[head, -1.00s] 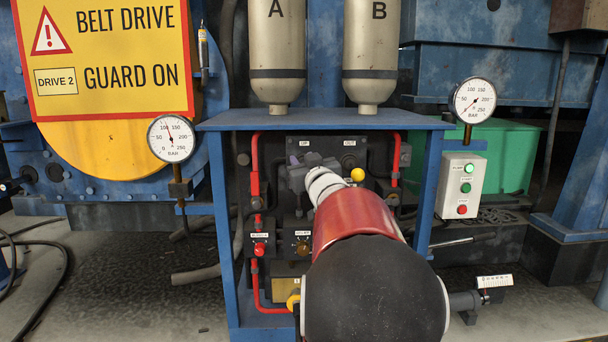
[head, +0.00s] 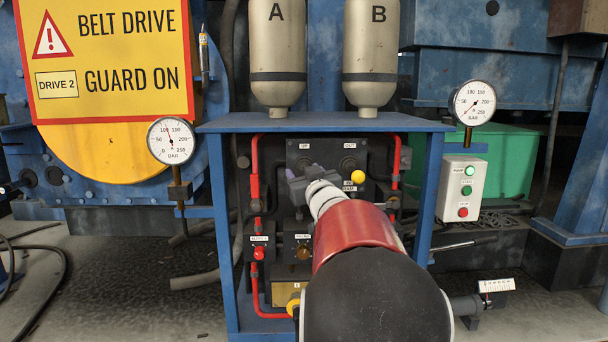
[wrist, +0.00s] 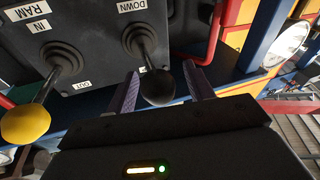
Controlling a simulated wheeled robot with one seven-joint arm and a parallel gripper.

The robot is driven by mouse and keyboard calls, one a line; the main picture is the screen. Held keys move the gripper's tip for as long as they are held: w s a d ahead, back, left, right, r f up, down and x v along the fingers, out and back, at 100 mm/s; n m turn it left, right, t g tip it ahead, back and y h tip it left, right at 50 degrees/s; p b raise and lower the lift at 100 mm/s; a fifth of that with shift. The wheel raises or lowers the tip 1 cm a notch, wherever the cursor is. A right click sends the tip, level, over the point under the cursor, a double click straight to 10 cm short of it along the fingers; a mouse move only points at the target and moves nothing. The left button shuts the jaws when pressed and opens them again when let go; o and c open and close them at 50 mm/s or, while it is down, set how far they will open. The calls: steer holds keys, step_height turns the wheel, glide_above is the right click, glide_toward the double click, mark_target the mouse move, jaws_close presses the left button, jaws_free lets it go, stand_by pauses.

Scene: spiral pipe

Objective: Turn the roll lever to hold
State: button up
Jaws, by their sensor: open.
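A lever with a black knob (wrist: 158,88) rises from a rubber boot by a DOWN label in the wrist view. My gripper (wrist: 160,70) is open, with its two purple fingers on either side of the black knob; I cannot tell whether they touch it. In the head view, my gripper (head: 300,178) is in front of the dark panel (head: 330,152), below the UP label, and hides this lever's knob. A second lever with a yellow knob (wrist: 26,124) is beside it, by RAM, IN and OUT labels; its knob also shows in the head view (head: 357,176). I read no roll or hold label.
Red pipes (head: 254,180) run down both sides of the panel inside a blue frame (head: 222,230). A red knob (head: 259,253) and an amber knob (head: 303,252) are lower left. A button box (head: 462,188) and a gauge (head: 473,102) are at right.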

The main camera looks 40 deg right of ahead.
steer(key=v, duration=0.7)
steer(key=shift+s, duration=0.2)
steer(key=shift+f, duration=0.1)
steer(key=s+a+f+g+y+p, duration=0.1)
steer(key=s+a+f+g+p, duration=0.1)
steer(key=a, duration=0.6)
steer(key=s+a+f+g+y+p, duration=0.2)
steer(key=s+a+f+g, duration=0.2)
steer(key=s+a, duration=0.3)
steer(key=s+a+f+g+y+p, duration=0.2)
steer(key=s+a+f+g, duration=0.1)
steer(key=a, duration=0.7)
steer(key=shift+s+f+n, duration=0.4)
steer(key=shift+s+f, duration=0.4)
steer(key=shift+f, duration=0.05)
steer(key=s+a+f+g, duration=0.1)
steer(key=s+a, duration=0.1)
steer(key=s+a+f+n+g+y, duration=0.1)
steer(key=s+a, duration=0.1)
steer(key=s, duration=0.1)
steer(key=s+a+f+g+y, duration=0.1)
steer(key=s+a+f, duration=0.1)
steer(key=s, duration=0.1)
steer(key=shift+n+g+p, duration=0.3)
steer(key=shift+n+p, duration=0.1)
steer(key=shift+c, duration=0.2)
